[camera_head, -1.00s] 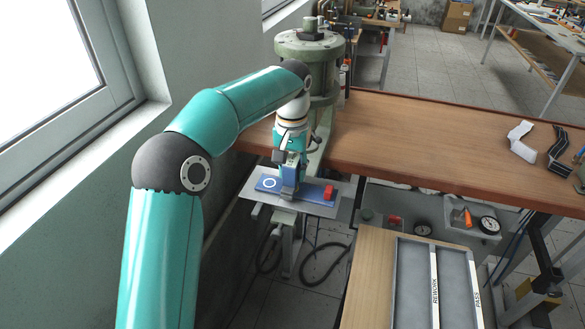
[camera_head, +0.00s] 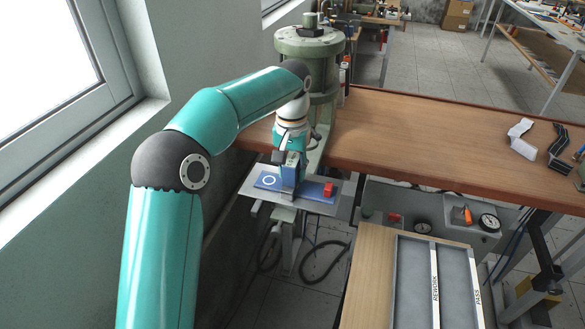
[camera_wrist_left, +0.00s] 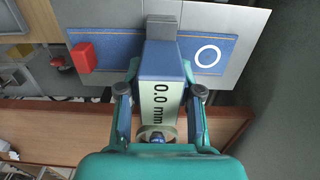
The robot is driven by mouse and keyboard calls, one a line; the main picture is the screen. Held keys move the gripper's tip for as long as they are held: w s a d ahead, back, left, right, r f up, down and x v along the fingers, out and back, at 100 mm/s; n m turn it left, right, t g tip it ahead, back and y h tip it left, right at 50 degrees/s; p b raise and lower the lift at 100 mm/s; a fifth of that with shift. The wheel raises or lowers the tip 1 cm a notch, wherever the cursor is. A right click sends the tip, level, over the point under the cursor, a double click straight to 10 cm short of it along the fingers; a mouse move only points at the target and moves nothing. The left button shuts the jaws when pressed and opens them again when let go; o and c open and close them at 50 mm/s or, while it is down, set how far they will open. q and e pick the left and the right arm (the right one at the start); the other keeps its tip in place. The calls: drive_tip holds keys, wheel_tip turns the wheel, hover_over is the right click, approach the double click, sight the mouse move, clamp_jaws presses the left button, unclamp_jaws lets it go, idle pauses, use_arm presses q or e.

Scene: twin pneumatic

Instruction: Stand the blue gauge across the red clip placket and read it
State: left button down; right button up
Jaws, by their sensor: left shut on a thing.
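My left gripper (camera_head: 291,168) is shut on the blue gauge (camera_wrist_left: 160,62). The gauge is a blue block with a white face reading "0.0 mm" and a grey foot. The gauge stands across the blue placket (camera_wrist_left: 112,47), between the red clip (camera_wrist_left: 83,57) and a white ring (camera_wrist_left: 207,56). The clip also shows in the head view (camera_head: 328,189), right of the gauge on the placket (camera_head: 313,191). The placket lies on a pale metal plate (camera_head: 342,197). Whether the foot touches the placket I cannot tell. My right gripper is not in view.
A green press (camera_head: 309,45) stands just behind my left gripper. A wooden bench (camera_head: 420,140) runs right, with a white strap (camera_head: 520,140) and a black strap (camera_head: 558,148). A grey tray (camera_head: 415,280) labelled REWORK and PASS is at front right. A wall is close on the left.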

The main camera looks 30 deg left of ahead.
use_arm(q)
drive_tip(key=c, duration=0.7)
unclamp_jaws()
wheel_tip(320, 180, up, 10)
drive_tip(key=shift+w+r, duration=0.15)
drive_tip(key=shift+r, duration=0.65)
drive_tip(key=shift+s+r, duration=0.1)
drive_tip(key=shift+s, duration=0.1)
